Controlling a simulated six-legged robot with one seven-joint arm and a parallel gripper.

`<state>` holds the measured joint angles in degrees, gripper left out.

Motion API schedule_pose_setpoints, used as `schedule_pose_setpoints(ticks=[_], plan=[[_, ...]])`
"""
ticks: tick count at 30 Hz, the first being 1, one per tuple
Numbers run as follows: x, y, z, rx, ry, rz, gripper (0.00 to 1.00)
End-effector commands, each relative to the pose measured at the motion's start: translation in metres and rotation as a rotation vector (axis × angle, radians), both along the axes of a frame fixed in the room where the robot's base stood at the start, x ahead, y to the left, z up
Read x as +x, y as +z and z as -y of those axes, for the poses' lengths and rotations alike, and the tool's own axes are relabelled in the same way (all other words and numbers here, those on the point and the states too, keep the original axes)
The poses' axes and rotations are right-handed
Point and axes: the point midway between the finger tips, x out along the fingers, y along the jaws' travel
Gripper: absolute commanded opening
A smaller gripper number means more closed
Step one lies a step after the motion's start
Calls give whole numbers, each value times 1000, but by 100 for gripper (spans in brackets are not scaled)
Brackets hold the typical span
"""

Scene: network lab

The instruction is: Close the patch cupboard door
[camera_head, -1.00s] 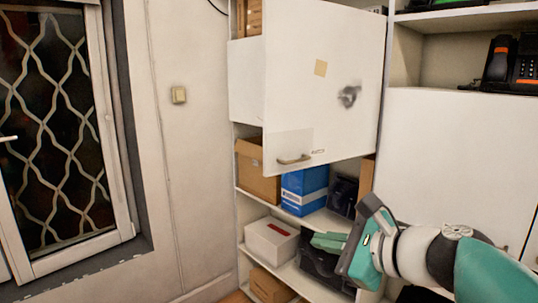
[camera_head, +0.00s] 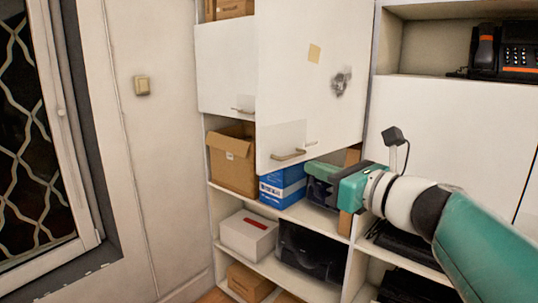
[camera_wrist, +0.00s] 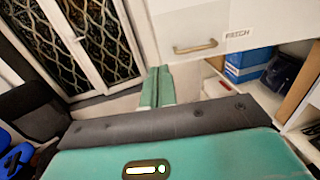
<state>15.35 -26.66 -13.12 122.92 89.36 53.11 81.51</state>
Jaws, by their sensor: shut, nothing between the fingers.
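The patch cupboard door (camera_head: 305,85) is a white panel standing open, swung out from its right side with its free edge at the left. It has a brass-coloured bar handle (camera_head: 288,155) near its lower left corner. The wrist view shows the same door (camera_wrist: 180,22), its handle (camera_wrist: 196,47) and a PATCH label (camera_wrist: 237,34). My teal gripper (camera_head: 313,170) is shut and empty, just below the door's bottom edge in the picture and right of the handle. In the wrist view its fingers (camera_wrist: 157,72) lie left of and below the handle. I see no clear contact with the door.
Below the door, shelves hold a cardboard box (camera_head: 232,170), a blue box (camera_head: 281,188) and a white box (camera_head: 248,234). A second white door (camera_head: 226,70) is at the left. A phone (camera_head: 500,52) sits in the right cubby. A window (camera_head: 35,140) is at far left.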

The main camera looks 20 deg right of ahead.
Motion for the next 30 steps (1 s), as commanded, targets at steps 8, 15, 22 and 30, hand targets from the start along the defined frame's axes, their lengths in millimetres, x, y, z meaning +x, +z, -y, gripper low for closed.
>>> schedule_pose_setpoints(ticks=[8,15,22,30], plan=[[31,-1,-13,-1,0,-3,0],[74,-1,-34,-1,-1,-3,0],[109,-1,-53,-1,-1,-2,0],[122,-1,-60,-2,-2,0,0]])
